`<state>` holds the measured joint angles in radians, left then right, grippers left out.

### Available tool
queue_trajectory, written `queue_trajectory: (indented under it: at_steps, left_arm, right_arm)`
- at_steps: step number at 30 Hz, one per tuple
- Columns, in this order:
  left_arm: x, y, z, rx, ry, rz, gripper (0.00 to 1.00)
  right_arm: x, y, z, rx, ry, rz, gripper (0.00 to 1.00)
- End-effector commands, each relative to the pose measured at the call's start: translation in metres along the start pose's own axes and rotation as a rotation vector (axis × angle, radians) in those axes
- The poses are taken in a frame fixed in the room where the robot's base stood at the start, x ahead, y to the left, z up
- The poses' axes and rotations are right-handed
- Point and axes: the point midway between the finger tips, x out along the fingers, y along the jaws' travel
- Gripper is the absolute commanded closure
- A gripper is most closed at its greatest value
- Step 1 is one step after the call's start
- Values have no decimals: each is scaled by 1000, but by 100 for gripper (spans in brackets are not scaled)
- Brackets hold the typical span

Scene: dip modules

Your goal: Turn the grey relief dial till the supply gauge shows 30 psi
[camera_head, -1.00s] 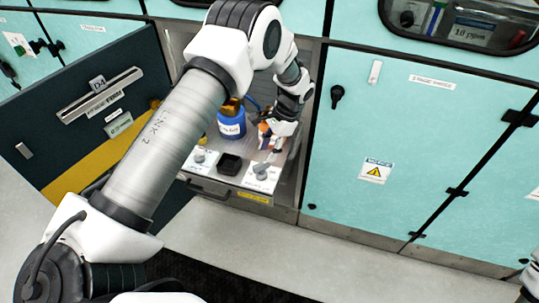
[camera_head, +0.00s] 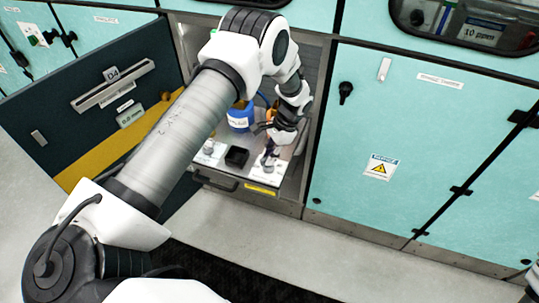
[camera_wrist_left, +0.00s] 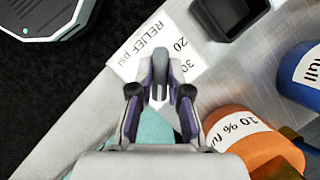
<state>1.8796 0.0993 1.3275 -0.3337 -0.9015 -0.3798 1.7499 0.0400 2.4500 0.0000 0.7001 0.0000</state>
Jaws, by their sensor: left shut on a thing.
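The grey relief dial (camera_wrist_left: 159,62) stands on a white plate (camera_wrist_left: 150,45) marked "RELIEF psi", with the figures 20 and 30 legible in the left wrist view. My left gripper (camera_wrist_left: 159,88) is shut on the dial, one finger on each side of its grip. In the head view the left gripper (camera_head: 269,153) is over the dial's plate (camera_head: 268,172) at the right front of the pulled-out shelf and partly covers the dial. I cannot make out a supply gauge in these views.
A blue bottle (camera_head: 240,118) and an orange container (camera_wrist_left: 255,140) stand behind the dial. A black open box (camera_head: 237,156) sits left of it, then another knob (camera_head: 208,147). The dark door (camera_head: 80,95) stands open at left.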

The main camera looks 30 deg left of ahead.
Motion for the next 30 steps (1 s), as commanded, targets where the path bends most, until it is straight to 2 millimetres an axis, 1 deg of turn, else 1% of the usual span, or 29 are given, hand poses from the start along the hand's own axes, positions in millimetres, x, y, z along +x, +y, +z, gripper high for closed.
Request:
queue_trajectory:
  at_steps: [5,11,21,30]
  left_arm:
    - [3,1,-1,-35,0,17,100]
    - [4,0,-1,-127,1,55,100]
    - [4,-1,-1,-397,0,167,100]
    - [4,-2,0,-659,-1,276,100]
  right_arm:
    - [3,0,0,0,0,0,60]
    - [7,0,0,0,0,0,60]
    - [14,0,0,0,0,0,60]
    - [15,0,0,0,0,0,60]
